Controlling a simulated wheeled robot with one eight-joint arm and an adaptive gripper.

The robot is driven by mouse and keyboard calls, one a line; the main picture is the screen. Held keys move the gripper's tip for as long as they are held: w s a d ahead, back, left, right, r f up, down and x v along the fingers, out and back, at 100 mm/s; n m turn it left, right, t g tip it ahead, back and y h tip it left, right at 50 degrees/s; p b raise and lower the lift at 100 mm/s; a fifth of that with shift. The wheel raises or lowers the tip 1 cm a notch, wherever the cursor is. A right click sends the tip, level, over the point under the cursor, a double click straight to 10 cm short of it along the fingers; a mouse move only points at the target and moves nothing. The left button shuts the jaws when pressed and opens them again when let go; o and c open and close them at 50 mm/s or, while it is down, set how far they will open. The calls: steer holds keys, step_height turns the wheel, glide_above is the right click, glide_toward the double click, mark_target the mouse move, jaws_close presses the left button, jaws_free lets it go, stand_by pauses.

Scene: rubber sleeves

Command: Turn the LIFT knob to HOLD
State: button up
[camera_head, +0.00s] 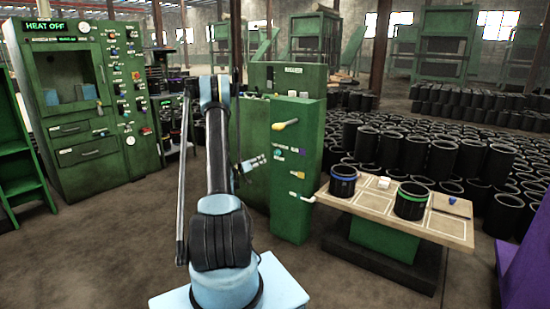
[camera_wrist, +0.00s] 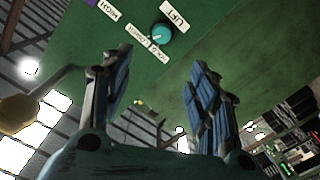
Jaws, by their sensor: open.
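The teal LIFT knob (camera_wrist: 161,34) is on the green panel at the top of the wrist view, with small white labels around it. The picture is turned over, so the labels read upside down, and I cannot tell for sure which label the knob points at. In the head view the knob (camera_head: 278,155) is small on the green cabinet's (camera_head: 300,215) face. My gripper (camera_wrist: 158,90) is open and empty, its two blue-padded fingers wide apart. The knob lies beyond the fingertips, apart from them. In the head view my gripper (camera_head: 255,163) is just left of the knob.
A yellow-handled lever (camera_head: 285,124) sticks out above the knob. A ball-ended lever (camera_wrist: 20,108) shows at the left of the wrist view. A table (camera_head: 345,205) with black sleeves stands right of the cabinet. A green control console (camera_head: 90,100) stands at left. Floor between is clear.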

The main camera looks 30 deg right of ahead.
steer(key=f, duration=0.1)
glide_toward(276, 154)
steer(key=x, duration=1)
steer(key=c, duration=1.1)
